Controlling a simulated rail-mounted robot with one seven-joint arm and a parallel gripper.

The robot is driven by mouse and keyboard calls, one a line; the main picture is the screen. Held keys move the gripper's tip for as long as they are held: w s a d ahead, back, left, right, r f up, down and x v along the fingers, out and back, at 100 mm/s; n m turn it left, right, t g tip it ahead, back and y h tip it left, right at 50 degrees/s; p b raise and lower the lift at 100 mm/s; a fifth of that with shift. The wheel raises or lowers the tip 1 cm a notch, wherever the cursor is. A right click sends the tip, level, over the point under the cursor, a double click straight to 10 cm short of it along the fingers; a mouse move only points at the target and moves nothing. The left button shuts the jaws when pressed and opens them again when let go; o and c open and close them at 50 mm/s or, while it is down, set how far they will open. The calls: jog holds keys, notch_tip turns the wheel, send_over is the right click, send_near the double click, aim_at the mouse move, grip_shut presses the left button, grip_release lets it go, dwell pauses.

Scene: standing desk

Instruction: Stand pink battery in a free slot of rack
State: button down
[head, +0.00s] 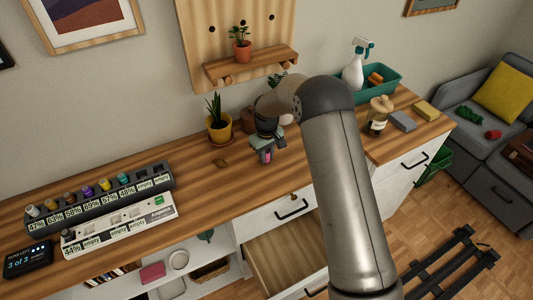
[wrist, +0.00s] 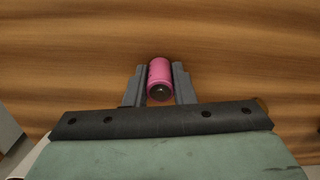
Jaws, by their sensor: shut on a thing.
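My gripper (head: 267,158) is shut on the pink battery (wrist: 160,76), which shows between the two grey fingers in the wrist view. In the head view only a small pink part of the battery (head: 267,157) shows, over the wooden desk near the yellow plant pot. I cannot tell whether it touches the desk.
A small display (head: 27,259) reading "3 of 3" stands left of the rack. A potted plant (head: 219,128) stands behind my gripper. An open drawer (head: 285,255) lies below the desk front. The desktop between rack and gripper is mostly clear.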

jog(key=shift+f, duration=0.1)
jog(key=shift+f, duration=0.15)
jog(key=c, duration=1.2)
grip_release()
